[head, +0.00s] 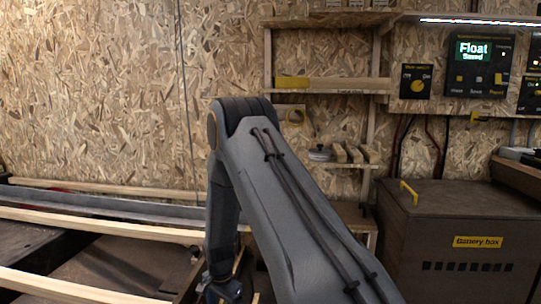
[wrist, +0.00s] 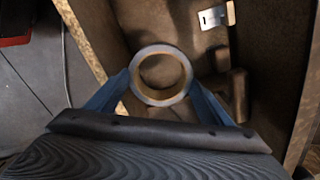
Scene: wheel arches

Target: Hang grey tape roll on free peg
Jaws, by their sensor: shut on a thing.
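My gripper (wrist: 160,80) has its two blue fingers on either side of the grey tape roll (wrist: 160,99), pressed against its outer rim. The roll has a tan inner core, and its open hole faces the wrist camera. In the head view my gripper (head: 223,290) is low at the bottom edge, partly cut off, and the roll cannot be made out there. No free peg can be made out clearly; my arm hides part of that wall.
A shelf (head: 335,84) and a battery box (head: 460,220) stand right of my arm. Timber rails (head: 100,223) lie left.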

